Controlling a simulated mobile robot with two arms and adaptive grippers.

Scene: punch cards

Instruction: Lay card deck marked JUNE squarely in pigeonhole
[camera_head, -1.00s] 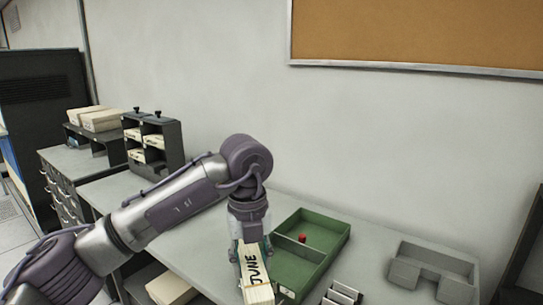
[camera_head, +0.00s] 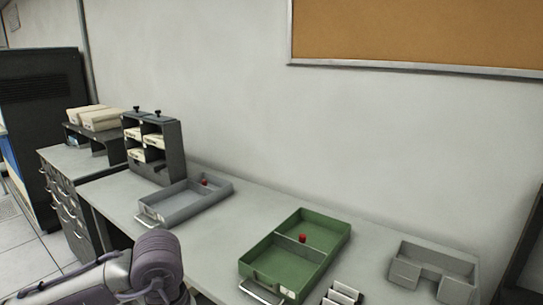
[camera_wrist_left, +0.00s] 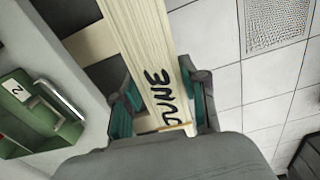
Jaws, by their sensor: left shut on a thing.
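The card deck marked JUNE (camera_wrist_left: 152,62) is a long cream block with black lettering and a band near its lower end. In the left wrist view my left gripper (camera_wrist_left: 164,98) is shut on it, with teal finger pads on both sides. In the head view my left arm is at the lower left edge, and its gripper and the deck are out of frame. The dark grey pigeonhole rack (camera_head: 172,164) stands at the back left of the bench. Cream decks (camera_head: 155,141) lie in some of its compartments. My right gripper is not seen.
A grey tray (camera_head: 150,219) lies in front of the rack. A green tray (camera_head: 322,268) with a red knob (camera_head: 303,238) stands mid-bench, also seen in the left wrist view (camera_wrist_left: 22,146). A grey divided holder (camera_head: 462,268) is at right. The bench between the trays is clear.

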